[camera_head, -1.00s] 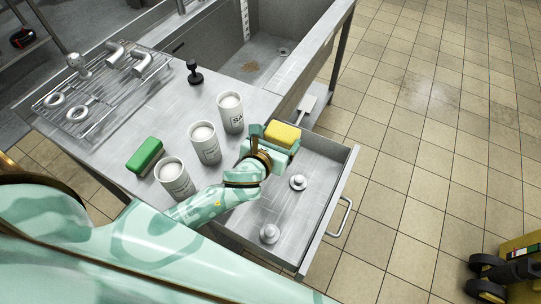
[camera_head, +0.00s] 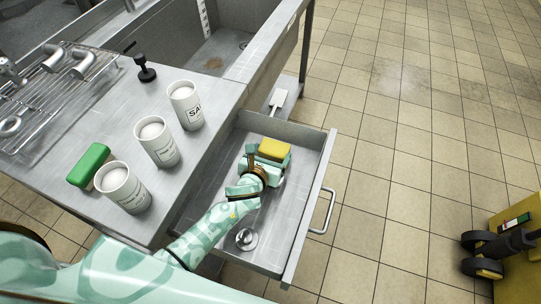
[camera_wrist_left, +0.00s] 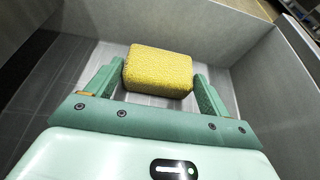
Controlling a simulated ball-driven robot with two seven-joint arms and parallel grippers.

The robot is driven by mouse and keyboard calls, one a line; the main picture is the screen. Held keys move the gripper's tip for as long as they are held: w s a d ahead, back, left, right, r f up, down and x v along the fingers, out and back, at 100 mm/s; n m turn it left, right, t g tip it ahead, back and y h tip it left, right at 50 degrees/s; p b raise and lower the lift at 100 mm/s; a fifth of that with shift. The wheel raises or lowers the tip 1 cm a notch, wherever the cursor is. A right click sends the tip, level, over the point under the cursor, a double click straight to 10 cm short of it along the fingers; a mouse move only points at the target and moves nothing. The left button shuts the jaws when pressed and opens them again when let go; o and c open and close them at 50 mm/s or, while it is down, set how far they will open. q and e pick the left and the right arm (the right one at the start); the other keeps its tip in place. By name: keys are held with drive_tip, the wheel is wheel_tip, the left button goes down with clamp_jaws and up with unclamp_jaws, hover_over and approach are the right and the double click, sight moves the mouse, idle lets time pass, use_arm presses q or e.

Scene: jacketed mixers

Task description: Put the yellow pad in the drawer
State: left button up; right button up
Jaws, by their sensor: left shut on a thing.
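The yellow pad (camera_head: 272,148) is held between the fingers of my left gripper (camera_head: 268,158), inside the outline of the open drawer (camera_head: 308,205). In the left wrist view the pad (camera_wrist_left: 158,72) sits between the two green fingertips of the left gripper (camera_wrist_left: 157,85), with the drawer walls (camera_wrist_left: 210,25) around it. The left gripper is shut on the pad. I cannot tell whether the pad touches the drawer floor. My right gripper is not in view.
Inside the drawer a round metal knob-like object (camera_head: 246,239) lies near the front left; another is mostly hidden by the gripper. On the counter stand three white canisters (camera_head: 186,106) and a green pad (camera_head: 90,164). A drawer handle (camera_head: 327,212) sticks out at right.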

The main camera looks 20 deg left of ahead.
use_arm(q)
drive_tip(key=shift+r, duration=0.15)
drive_tip(key=shift+s, duration=0.1)
drive_tip(key=o, duration=0.9)
drive_tip(key=shift+f, duration=0.2)
drive_tip(key=shift+r, duration=0.25)
drive_tip(key=p+v, duration=0.4)
drive_tip(key=v, duration=0.7)
drive_tip(key=shift+r, duration=0.1)
drive_tip(key=shift+s+r, duration=0.1)
drive_tip(key=shift+s, duration=0.35)
